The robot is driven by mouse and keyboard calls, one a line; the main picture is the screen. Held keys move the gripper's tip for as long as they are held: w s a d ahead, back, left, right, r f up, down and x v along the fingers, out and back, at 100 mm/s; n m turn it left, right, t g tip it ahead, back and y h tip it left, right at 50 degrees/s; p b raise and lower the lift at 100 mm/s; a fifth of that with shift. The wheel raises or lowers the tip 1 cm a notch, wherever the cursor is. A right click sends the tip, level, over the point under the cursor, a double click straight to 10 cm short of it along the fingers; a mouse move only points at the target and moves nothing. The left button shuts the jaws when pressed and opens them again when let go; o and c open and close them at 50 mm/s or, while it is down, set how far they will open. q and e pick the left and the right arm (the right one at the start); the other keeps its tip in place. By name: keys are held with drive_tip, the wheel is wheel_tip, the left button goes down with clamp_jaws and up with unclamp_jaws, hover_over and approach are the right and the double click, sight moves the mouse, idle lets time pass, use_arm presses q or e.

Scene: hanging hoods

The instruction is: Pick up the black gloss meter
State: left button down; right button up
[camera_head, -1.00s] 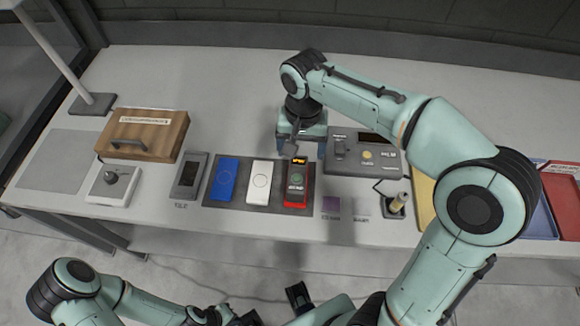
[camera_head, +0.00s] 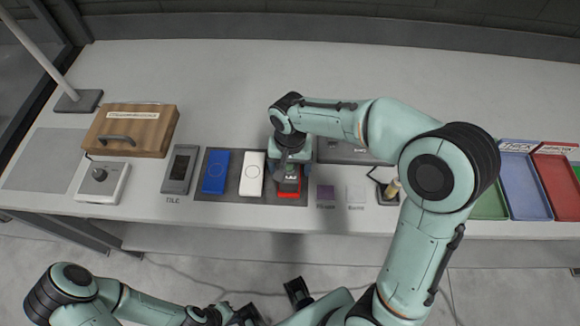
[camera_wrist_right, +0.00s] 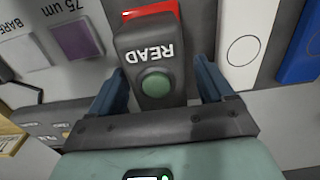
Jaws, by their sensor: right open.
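The black meter (camera_head: 289,186), with a red end and a green READ button, lies on the dark mat (camera_head: 231,198) at its right end. In the right wrist view the meter (camera_wrist_right: 152,58) sits between the two blue fingers. My right gripper (camera_head: 289,178) is above it and hides much of it in the head view. In the right wrist view my right gripper (camera_wrist_right: 161,88) is open, one finger on each side of the meter, with small gaps visible. My left gripper (camera_head: 240,316) is low at the bottom edge, away from the table, and its jaws are unclear.
A white device (camera_head: 252,174) and a blue device (camera_head: 215,172) lie left of the meter. A dark panel (camera_head: 180,170) and a wooden case (camera_head: 130,131) are further left. A grey instrument (camera_head: 345,152) is close on the right, partly behind my arm. Coloured trays (camera_head: 521,186) stand far right.

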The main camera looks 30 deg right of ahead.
drive_tip(key=shift+r, duration=0.1)
clamp_jaws()
drive_tip(key=shift+r, duration=0.1)
